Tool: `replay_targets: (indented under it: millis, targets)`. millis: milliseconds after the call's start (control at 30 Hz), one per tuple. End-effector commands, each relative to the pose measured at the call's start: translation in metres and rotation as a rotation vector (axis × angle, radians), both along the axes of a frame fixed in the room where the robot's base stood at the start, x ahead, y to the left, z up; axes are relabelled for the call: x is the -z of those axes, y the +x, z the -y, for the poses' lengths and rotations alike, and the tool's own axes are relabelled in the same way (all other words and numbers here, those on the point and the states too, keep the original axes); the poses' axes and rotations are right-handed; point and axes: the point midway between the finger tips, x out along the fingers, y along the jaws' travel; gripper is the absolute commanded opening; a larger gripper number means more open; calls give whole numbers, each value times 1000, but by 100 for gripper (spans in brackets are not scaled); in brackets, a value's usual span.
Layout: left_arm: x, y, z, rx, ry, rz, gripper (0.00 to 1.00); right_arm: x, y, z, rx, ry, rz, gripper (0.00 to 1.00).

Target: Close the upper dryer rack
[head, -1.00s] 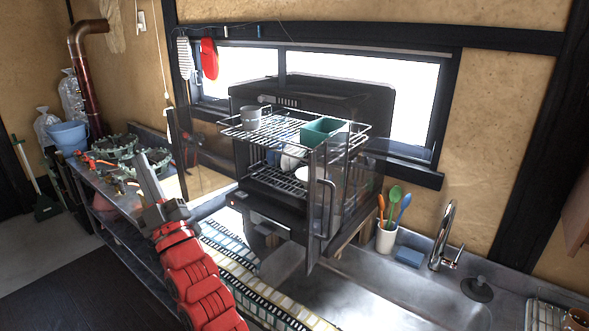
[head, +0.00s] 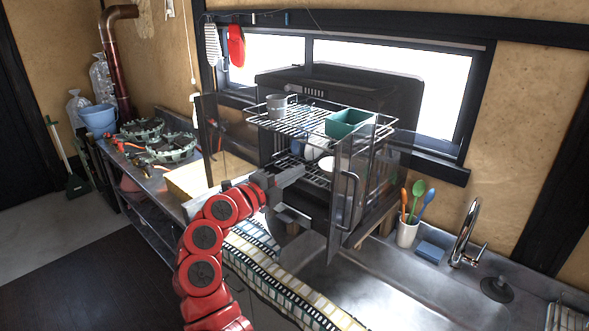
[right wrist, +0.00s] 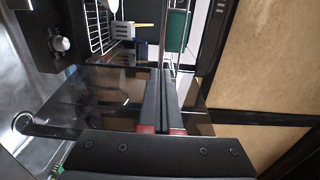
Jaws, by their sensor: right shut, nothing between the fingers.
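The dark dish dryer (head: 415,98) stands on the counter below the window, with its glass doors open. Its upper wire rack (head: 304,122) sticks out toward me, bearing a grey mug (head: 280,106) and a teal box (head: 348,122). A lower rack (head: 318,178) with dishes is inside. My right gripper (head: 300,170) is shut and empty, in front of the dryer opening, below the upper rack and left of the right door's handle (head: 349,205). In the right wrist view its fingers (right wrist: 166,98) point toward the rack wires (right wrist: 97,28) and teal box (right wrist: 176,31). My left gripper is not in view.
The right glass door (head: 345,190) stands open toward me, and the left one (head: 232,140) is also swung out. A utensil cup (head: 407,233), blue sponge (head: 431,252) and faucet (head: 465,235) are to the right.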

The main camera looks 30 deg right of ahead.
Motion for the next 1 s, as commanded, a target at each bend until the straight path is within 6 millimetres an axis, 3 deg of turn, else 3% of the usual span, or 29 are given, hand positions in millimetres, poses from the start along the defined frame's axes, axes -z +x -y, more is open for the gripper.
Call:
replay_targets:
  millis: [200, 433, 633, 1000]
  targets:
    - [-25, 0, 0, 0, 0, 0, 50, -6, 15, 47, 6, -3, -1, 0]
    - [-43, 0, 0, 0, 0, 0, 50, -5, 29, 83, 4, -3, -2, 0]
    - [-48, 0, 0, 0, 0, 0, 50, -2, 35, 97, 3, -3, -1, 0]
    - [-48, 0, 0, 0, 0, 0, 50, -1, 35, 99, 1, -3, 0, 0]
